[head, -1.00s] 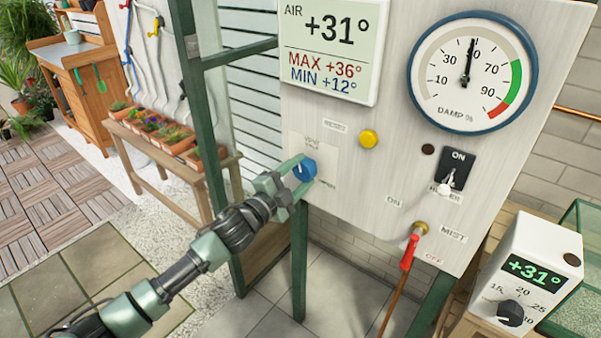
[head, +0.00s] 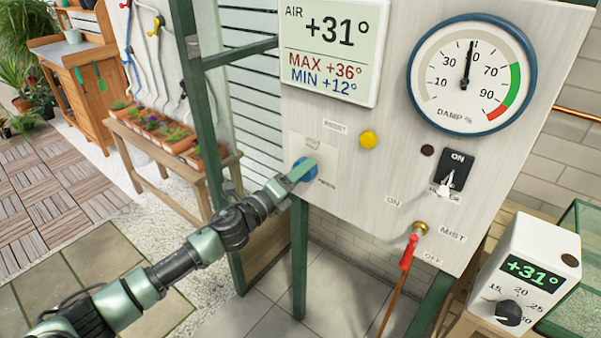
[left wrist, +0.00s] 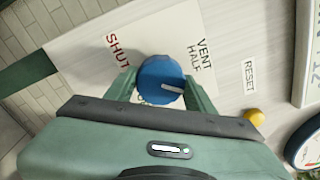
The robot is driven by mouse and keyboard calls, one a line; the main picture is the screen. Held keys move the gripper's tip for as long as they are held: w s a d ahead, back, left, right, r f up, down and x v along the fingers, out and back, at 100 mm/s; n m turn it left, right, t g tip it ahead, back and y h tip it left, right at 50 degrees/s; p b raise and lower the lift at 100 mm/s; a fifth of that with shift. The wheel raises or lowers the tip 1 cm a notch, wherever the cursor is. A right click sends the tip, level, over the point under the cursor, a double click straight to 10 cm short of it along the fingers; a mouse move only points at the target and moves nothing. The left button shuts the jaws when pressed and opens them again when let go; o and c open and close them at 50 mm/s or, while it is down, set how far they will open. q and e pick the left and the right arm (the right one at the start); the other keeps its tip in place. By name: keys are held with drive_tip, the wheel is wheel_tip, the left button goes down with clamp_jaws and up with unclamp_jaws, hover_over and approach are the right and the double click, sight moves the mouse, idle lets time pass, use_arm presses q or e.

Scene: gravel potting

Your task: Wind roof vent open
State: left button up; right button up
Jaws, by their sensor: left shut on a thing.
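The round blue vent knob (head: 305,169) is on the control panel, low on the left. In the left wrist view the knob (left wrist: 160,80) has a white pointer turned a little past the HALF mark, away from SHUT. The SHUT label (left wrist: 118,53) and the VENT HALF label (left wrist: 202,56) show there; a third label is mostly covered by the knob. My left gripper (head: 298,176) is shut on the knob, one finger on each side of it, and in the head view covers part of it. My right gripper is not in view.
The panel also carries a yellow reset button (head: 368,139), a heater switch (head: 452,172), a red mist lever (head: 409,250) and a damp dial (head: 472,73). A white thermostat box (head: 526,272) stands at right. A plant bench (head: 165,150) is at left.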

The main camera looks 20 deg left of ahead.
use_arm(q)
drive_tip(key=m+p, duration=0.2)
drive_tip(key=m, duration=0.8)
drive_tip(key=shift+f+m, duration=0.1)
drive_tip(key=shift+m, duration=0.2)
idle(0.4)
drive_tip(key=o, duration=1.4)
drive_tip(key=b+v, duration=0.1)
drive_tip(key=v, duration=0.6)
drive_tip(key=shift+s+a, duration=0.2)
drive_tip(key=shift+s, duration=0.15)
